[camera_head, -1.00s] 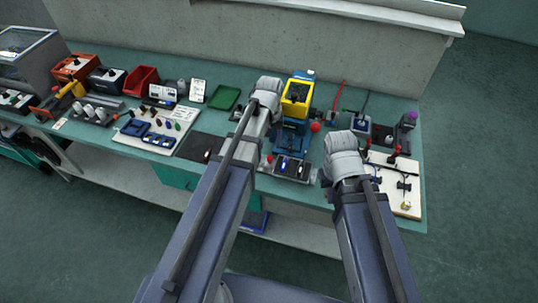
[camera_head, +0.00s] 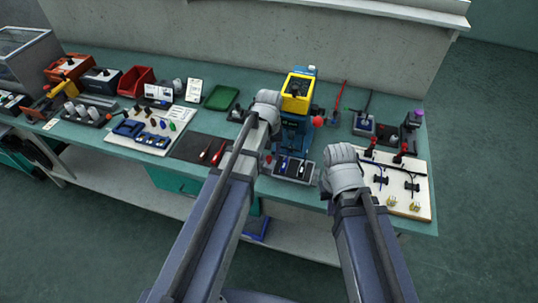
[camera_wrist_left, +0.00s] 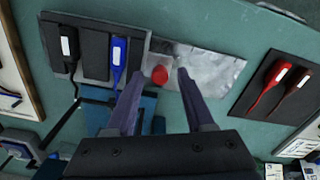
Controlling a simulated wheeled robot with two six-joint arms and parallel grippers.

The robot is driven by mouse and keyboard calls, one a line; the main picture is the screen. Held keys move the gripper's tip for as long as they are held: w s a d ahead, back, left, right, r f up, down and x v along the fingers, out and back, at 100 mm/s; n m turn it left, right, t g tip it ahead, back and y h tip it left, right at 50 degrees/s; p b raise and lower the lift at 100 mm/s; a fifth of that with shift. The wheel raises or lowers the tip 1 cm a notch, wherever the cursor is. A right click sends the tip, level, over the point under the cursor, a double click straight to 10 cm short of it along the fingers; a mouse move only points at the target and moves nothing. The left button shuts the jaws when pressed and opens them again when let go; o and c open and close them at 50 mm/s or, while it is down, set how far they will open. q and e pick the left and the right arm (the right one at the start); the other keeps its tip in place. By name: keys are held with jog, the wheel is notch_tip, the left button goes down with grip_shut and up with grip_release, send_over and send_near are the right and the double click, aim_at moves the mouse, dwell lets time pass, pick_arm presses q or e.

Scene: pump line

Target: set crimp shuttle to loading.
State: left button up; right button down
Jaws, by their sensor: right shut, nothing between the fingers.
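A red round knob (camera_wrist_left: 160,75), apparently the crimp shuttle's handle, sits over a shiny metal plate (camera_wrist_left: 215,72) in the left wrist view. My left gripper (camera_wrist_left: 161,71) is open, with one finger on each side of the knob; whether they touch it I cannot tell. In the head view my left wrist (camera_head: 268,103) is beside the blue press with a yellow top (camera_head: 297,92) and hides its fingers. My right gripper (camera_head: 340,172) is shut and empty, right of the dark tool holder (camera_head: 293,168); its fingertips are mostly hidden.
A blue-handled tool (camera_wrist_left: 118,58) and a black one lie in the holder next to the plate. Red-handled tools (camera_head: 211,152) lie on a dark mat to the left. A white board (camera_head: 405,195) with cables is at the right. A green tray (camera_head: 222,97) stands behind.

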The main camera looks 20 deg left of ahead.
pick_arm(q)
grip_shut()
dwell(1.2)
